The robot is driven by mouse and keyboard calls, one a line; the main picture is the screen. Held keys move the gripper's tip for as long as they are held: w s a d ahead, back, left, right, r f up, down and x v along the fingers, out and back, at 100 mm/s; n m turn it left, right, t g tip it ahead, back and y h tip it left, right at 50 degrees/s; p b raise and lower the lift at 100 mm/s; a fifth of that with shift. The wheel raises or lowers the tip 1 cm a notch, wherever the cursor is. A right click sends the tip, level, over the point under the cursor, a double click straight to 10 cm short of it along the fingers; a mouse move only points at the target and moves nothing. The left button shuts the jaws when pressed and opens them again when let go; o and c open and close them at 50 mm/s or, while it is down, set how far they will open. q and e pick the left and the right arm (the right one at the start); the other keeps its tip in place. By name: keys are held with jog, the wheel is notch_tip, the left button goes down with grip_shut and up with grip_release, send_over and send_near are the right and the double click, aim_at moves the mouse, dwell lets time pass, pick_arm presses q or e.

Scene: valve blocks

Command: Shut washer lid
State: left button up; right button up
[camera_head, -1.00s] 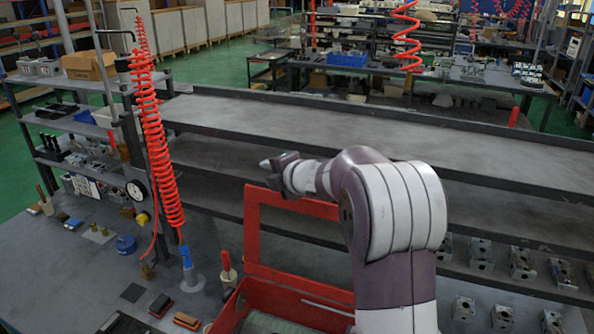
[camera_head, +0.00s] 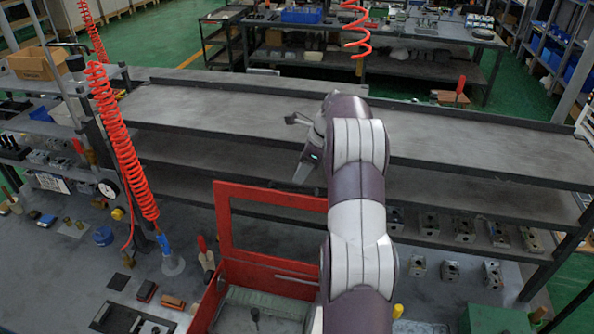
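The red washer (camera_head: 207,305) stands at the bottom middle, with a grey interior partly in view. Its red lid (camera_head: 224,222) is raised, standing upright at the back of the washer like a frame. My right arm covers the right side of the washer and lid. My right gripper (camera_head: 297,146) is above and behind the lid's top edge in the picture, with its fingers spread apart and nothing between them. It looks apart from the lid. My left gripper is not in view.
Long grey shelves (camera_head: 220,112) run behind the washer. Several metal valve blocks (camera_head: 464,229) stand in rows at the right. A coiled red hose (camera_head: 122,150) hangs at the left. A wooden-handled tool (camera_head: 205,256) stands beside the washer.

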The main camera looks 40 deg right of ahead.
jog(key=shift+p+x, duration=0.55)
jog(key=shift+x, duration=1.35)
grip_shut()
